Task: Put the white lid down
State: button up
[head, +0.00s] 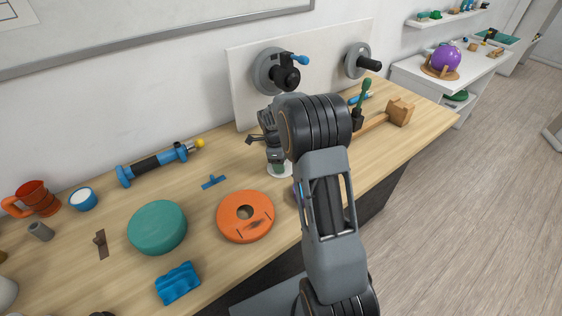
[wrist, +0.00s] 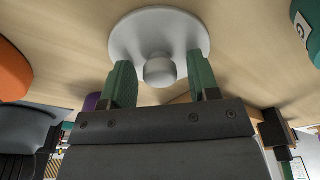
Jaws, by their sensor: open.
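The white lid (wrist: 135,35) is a round disc with a knob, and lies on the wooden workbench. Its knob (wrist: 159,71) shows between the two green fingers of my gripper (wrist: 162,80). The fingers are open, one on each side of the knob, with a gap visible on both sides. In the head view my gripper (head: 276,163) is low over the bench, and only part of the lid's white rim (head: 287,174) shows beneath it. The rest of the lid is hidden there.
An orange disc (head: 232,226) and a teal round block (head: 157,228) lie left of my gripper. A wooden mallet (head: 399,111) lies to the right. A board with dark fittings (head: 325,85) stands behind.

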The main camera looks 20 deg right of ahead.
notch_tip(320, 180, up, 12)
jog(key=w+a, duration=0.1)
jog(key=s+a+r+n+t, duration=0.2)
jog(key=s+a+r+n, duration=0.3)
jog(key=s+n, duration=0.55)
jog(key=s+a+f+n+t, duration=0.1)
jog(key=s+a+n, duration=0.1)
jog(key=s+n, duration=0.4)
jog(key=s+a+f+n+t+y, duration=0.1)
jog(key=s+a+n+t, duration=0.1)
jog(key=s+n, duration=0.4)
jog(key=shift+f+n, duration=0.25)
jog(key=shift+n, duration=0.9)
jog(key=shift+s+a, duration=0.1)
jog(key=shift+c, duration=0.4)
